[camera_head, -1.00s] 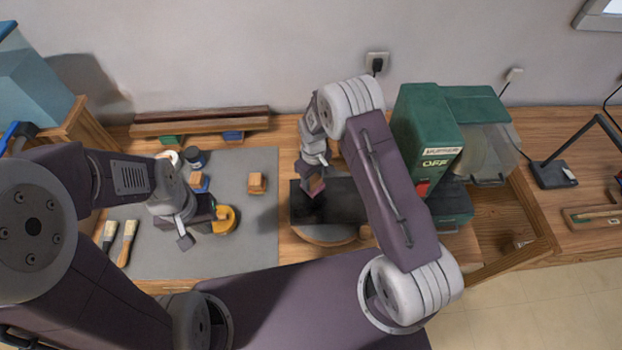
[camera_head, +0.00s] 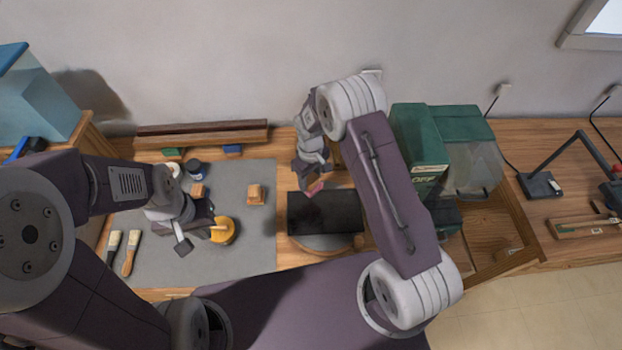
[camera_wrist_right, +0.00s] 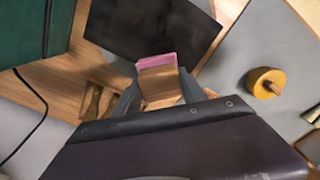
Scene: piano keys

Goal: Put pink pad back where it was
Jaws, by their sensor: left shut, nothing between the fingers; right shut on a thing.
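My right gripper (camera_wrist_right: 158,92) is shut on a wooden block with a pink pad (camera_wrist_right: 157,62) on its far end. In the head view the pink pad (camera_head: 315,188) shows just under the right gripper (camera_head: 313,180), near the back left corner of a black rectangular plate (camera_head: 328,212). The plate also shows in the right wrist view (camera_wrist_right: 150,28), beyond the pad. I cannot tell whether the pad touches it. My left gripper (camera_head: 190,238) is shut and empty over the grey mat, beside a yellow round-ended tool (camera_head: 223,231).
The grey mat (camera_head: 255,240) holds a small wooden block (camera_head: 256,194), two brushes (camera_head: 131,252) and small jars. A green machine (camera_head: 418,150) stands right of my right arm, with an open wooden drawer (camera_head: 495,235) beside it. A wooden rail (camera_head: 200,138) runs along the wall.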

